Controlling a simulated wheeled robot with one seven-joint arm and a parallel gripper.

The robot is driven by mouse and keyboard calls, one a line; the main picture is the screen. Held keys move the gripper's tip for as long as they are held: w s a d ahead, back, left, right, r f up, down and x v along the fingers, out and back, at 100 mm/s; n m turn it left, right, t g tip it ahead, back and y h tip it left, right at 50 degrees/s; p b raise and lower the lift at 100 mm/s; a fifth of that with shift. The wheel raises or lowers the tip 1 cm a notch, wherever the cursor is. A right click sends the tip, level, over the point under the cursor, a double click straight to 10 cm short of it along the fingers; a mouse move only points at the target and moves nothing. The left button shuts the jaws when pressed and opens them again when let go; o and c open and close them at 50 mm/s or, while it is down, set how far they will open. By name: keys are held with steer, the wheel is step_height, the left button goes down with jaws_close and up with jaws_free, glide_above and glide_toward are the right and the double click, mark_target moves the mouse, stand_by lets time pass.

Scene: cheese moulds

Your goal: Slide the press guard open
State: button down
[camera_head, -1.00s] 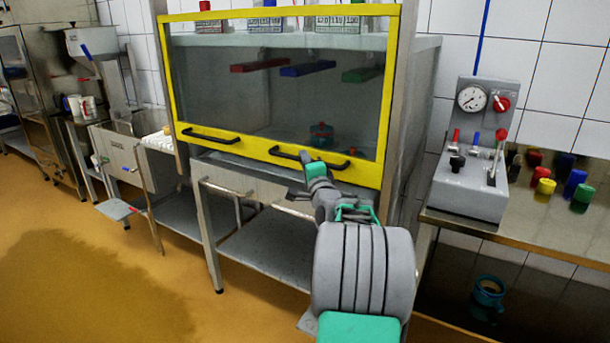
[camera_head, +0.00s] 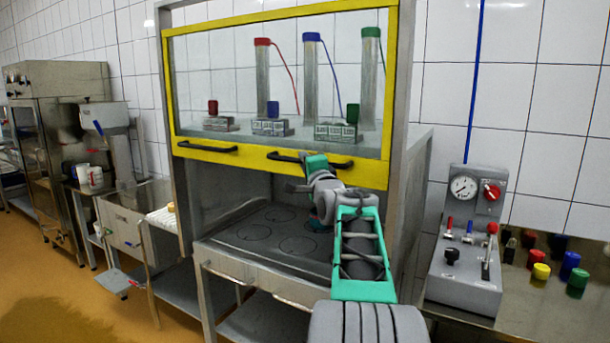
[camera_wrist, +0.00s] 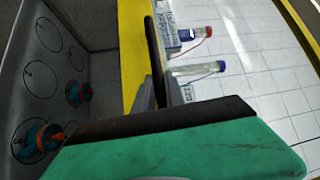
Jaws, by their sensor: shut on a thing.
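The press guard (camera_head: 300,173) is a clear panel in a yellow frame. It stands raised, with its lower yellow bar well above the press bed (camera_head: 265,228), leaving an opening under it. Two black handles are on that bar, a left handle (camera_head: 206,147) and a right handle (camera_head: 284,157). My gripper (camera_head: 313,163) is at the right handle and shut on it. In the wrist view the dark handle (camera_wrist: 155,50) runs between the fingers beside the yellow bar (camera_wrist: 131,55). Part of the handle is hidden behind my gripper.
Cylinders with red, blue and green caps (camera_head: 311,75) stand behind the guard. A control box with a gauge (camera_head: 465,240) stands right, near coloured caps (camera_head: 570,262). A sink (camera_head: 135,225) is left.

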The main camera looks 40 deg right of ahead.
steer(key=shift+r, duration=0.85)
steer(key=c, duration=1.4)
jaws_free()
steer(key=shift+f, duration=0.2)
steer(key=b+v, duration=0.2)
steer(key=v, duration=0.5)
steer(key=shift+s+a, duration=0.2)
steer(key=shift+s, duration=0.15)
